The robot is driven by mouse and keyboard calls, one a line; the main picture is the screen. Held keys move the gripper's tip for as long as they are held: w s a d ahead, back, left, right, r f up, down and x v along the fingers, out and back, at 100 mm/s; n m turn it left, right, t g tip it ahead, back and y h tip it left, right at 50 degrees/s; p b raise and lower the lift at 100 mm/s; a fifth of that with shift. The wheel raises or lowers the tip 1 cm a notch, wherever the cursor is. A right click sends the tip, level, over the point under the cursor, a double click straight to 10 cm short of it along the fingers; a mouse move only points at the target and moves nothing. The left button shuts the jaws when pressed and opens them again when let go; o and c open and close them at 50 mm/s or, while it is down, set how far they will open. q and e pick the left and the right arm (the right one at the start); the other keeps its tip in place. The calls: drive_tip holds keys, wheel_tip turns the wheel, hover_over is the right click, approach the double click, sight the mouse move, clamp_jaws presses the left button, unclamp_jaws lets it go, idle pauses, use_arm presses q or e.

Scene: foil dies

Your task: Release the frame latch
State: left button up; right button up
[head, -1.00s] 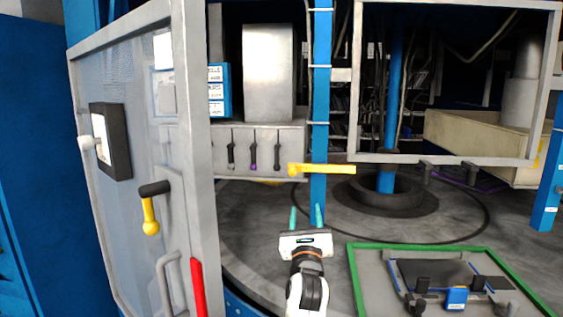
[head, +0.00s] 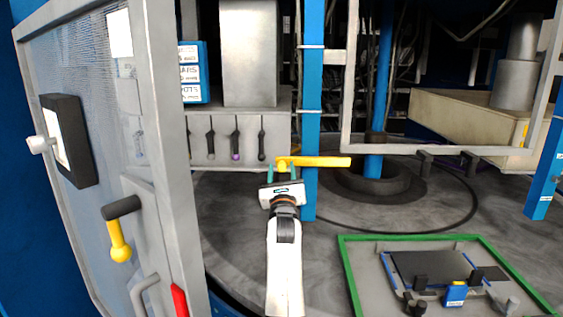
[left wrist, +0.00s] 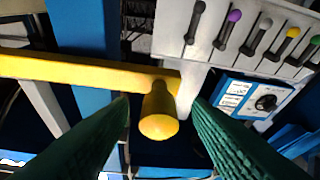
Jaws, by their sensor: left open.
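The frame latch appears to be the yellow bar (head: 318,162) lying level across the blue post, with a knob at its left end. In the left wrist view the yellow bar (left wrist: 80,72) runs in from the left and its rounded yellow knob (left wrist: 158,126) points toward the camera. My left gripper (head: 284,172) is open, its green fingers raised at the knob end of the bar. In the left wrist view the fingers stand either side of the knob, with visible gaps. Contact is not visible. My right gripper is not in view.
A grey door (head: 165,150) with another yellow handle (head: 118,240) and a red grip (head: 179,300) stands at the left. A grey panel (head: 222,158) with several small levers is behind the gripper. A green-rimmed tray (head: 345,262) lies at lower right.

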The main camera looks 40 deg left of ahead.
use_arm(q)
drive_tip(key=shift+x, duration=0.85)
drive_tip(key=shift+w+a+r, duration=0.1)
drive_tip(key=shift+w+r, duration=0.05)
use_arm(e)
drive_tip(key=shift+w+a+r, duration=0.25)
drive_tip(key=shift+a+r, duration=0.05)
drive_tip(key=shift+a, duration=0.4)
use_arm(q)
clamp_jaws()
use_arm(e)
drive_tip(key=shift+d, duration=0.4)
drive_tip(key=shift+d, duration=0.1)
